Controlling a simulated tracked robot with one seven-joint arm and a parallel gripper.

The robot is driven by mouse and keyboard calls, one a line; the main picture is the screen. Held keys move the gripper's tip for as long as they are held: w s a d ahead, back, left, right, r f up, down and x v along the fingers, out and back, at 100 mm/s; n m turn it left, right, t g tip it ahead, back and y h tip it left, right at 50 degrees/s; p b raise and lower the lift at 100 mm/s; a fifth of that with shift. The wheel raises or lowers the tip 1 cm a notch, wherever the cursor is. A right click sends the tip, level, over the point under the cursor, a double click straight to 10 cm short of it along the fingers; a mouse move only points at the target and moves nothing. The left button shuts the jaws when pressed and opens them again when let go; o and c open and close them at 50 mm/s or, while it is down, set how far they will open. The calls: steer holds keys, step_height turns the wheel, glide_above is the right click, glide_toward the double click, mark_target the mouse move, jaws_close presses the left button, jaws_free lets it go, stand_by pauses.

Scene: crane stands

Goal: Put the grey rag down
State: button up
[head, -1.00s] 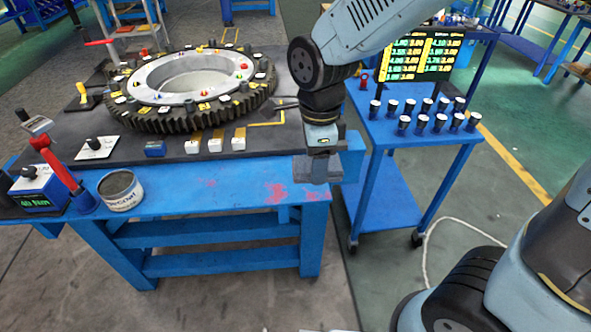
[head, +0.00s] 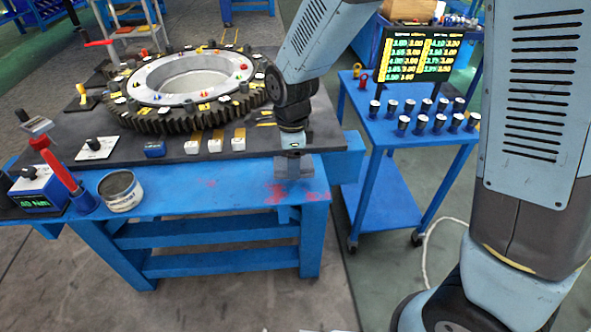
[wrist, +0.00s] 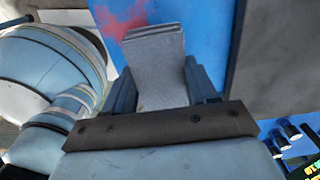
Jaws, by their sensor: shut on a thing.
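My gripper (head: 293,160) is over the front right part of the blue workbench (head: 170,188), pointing down. It is shut on the grey rag (wrist: 158,75). In the wrist view the rag is a folded, flat grey piece between the two fingers (wrist: 160,88) and sticks out past them. In the head view the rag (head: 294,170) is a small grey patch below the wrist, near a red paint stain on the bench edge. I cannot tell whether the rag touches the bench top.
A large toothed ring (head: 190,88) lies on the bench's dark mat behind. A grey can (head: 120,190) and a red-handled tool (head: 60,172) are at the front left. A blue cart (head: 400,135) with several dark cups stands at right. The bench front between can and gripper is clear.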

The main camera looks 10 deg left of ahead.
steer(key=shift+w+a+f, duration=0.1)
steer(key=shift+w+f, duration=0.1)
steer(key=shift+f, duration=1.5)
steer(key=shift+f, duration=0.15)
steer(key=o, duration=1.2)
step_height(320, 180, up, 12)
steer(key=shift+r, duration=0.15)
